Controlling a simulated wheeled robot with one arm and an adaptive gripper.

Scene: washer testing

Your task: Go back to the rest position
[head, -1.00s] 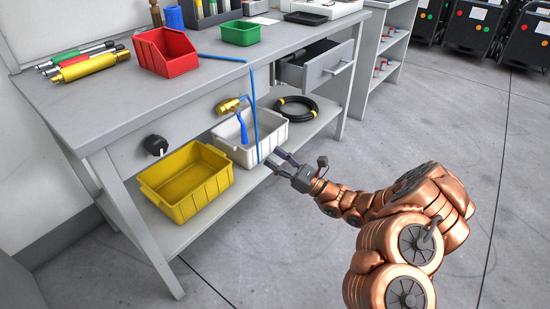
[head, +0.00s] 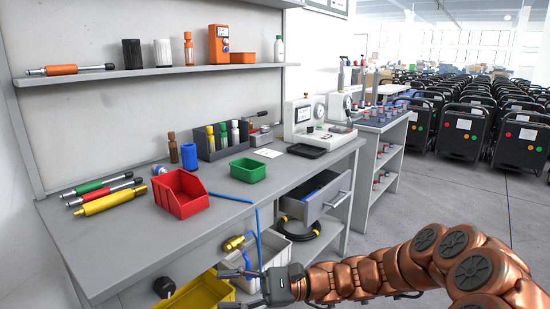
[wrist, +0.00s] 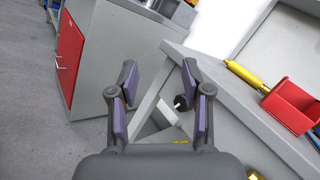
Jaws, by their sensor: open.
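My gripper (head: 250,288) is at the bottom middle of the head view, in front of the workbench's front edge. In the wrist view my gripper (wrist: 158,90) is open, with nothing between its fingers. My copper-coloured arm reaches in from the right. The workbench (head: 130,240) has a red bin (head: 181,193) and a green tray (head: 247,169) on top. Below the top are a white bin (head: 275,247), partly hidden by my gripper, and a yellow bin (head: 205,292), cut off by the picture's lower edge.
An open drawer (head: 325,197) sticks out at the bench's right. A shelf unit (head: 385,150) stands beyond it, with black wheeled machines (head: 465,132) behind. A grey cabinet with a red door (wrist: 70,55) shows in the wrist view. Grey floor (head: 390,215) is clear at right.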

